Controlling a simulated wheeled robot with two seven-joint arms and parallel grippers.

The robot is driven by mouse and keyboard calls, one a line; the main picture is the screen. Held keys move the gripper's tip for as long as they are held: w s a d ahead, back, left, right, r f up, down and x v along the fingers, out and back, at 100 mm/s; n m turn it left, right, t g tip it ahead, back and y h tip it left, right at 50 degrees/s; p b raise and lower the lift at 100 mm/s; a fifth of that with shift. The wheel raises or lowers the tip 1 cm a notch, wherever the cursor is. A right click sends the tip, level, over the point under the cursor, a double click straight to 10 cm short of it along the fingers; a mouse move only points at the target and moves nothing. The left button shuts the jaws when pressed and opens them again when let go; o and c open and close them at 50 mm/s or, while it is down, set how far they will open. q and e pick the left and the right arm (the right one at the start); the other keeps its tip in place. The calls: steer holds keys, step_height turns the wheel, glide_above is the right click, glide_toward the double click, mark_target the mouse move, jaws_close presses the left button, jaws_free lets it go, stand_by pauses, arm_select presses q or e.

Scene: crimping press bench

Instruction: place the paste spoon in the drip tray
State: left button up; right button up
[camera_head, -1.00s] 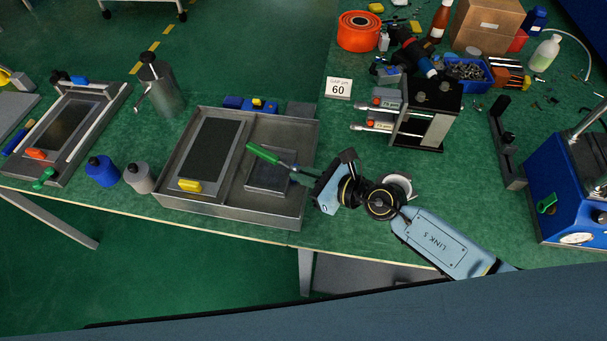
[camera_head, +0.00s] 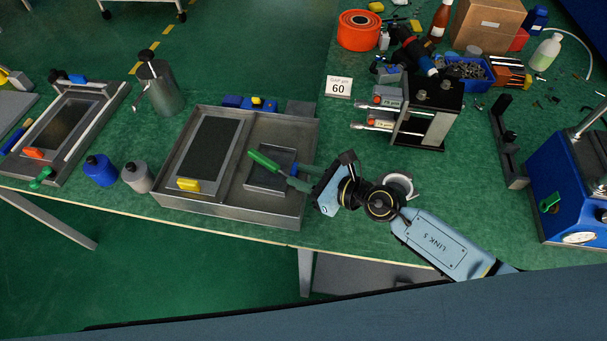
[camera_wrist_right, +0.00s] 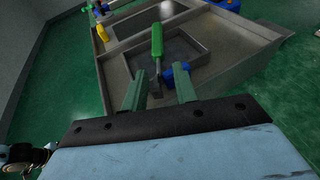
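The paste spoon (camera_head: 264,159) has a green handle and a grey metal end. It lies slanted across a small rimmed square tray (camera_head: 257,186) inside the large grey metal tray (camera_head: 230,208); I cannot tell which of these is the drip tray. My right gripper (camera_head: 301,177) is at the large tray's right side, by the spoon's metal end. In the right wrist view its two green fingers (camera_wrist_right: 159,89) are apart, with the spoon (camera_wrist_right: 157,42) ahead and its metal end near the gap. Whether the spoon touches the tray floor is unclear. My left gripper is not in view.
A dark plate with a yellow knob (camera_head: 189,185) fills the large tray's left half. A blue bottle (camera_head: 101,170), a grey bottle (camera_head: 138,177) and a metal can (camera_head: 160,92) stand left of it. A gauge fixture (camera_head: 432,120) stands behind right.

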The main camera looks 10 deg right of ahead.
steer(key=shift+r+p, duration=0.5)
steer(key=shift+r, duration=0.05)
steer(key=v, duration=1.2)
steer(key=shift+r, duration=0.15)
